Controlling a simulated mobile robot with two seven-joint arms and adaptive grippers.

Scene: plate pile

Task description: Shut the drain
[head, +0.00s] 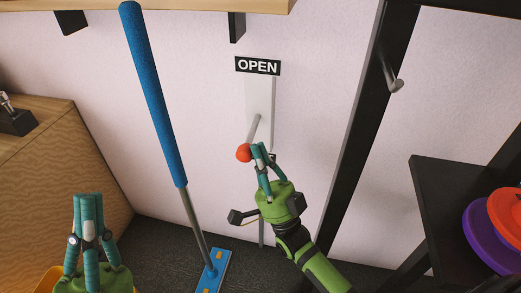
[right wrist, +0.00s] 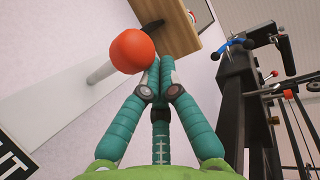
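The drain lever is a pale rod (head: 254,128) with a red ball knob (head: 243,153), on a white panel (head: 259,97) under a black sign reading "OPEN" (head: 257,66). The rod slants down to the knob. My right gripper (head: 259,149) is just right of the knob in the head view. In the right wrist view its teal fingers (right wrist: 158,76) come together at the tips, and the red knob (right wrist: 131,51) is beside the tips, not between them. I cannot tell whether they touch. My left gripper (head: 88,200) is shut and empty at the lower left.
A blue-handled pole (head: 152,95) with a blue foot (head: 215,271) stands left of the lever. A black post (head: 365,130) and a dark shelf (head: 440,205) with purple and orange plates (head: 507,217) are at right. A wooden cabinet (head: 60,160) is at left.

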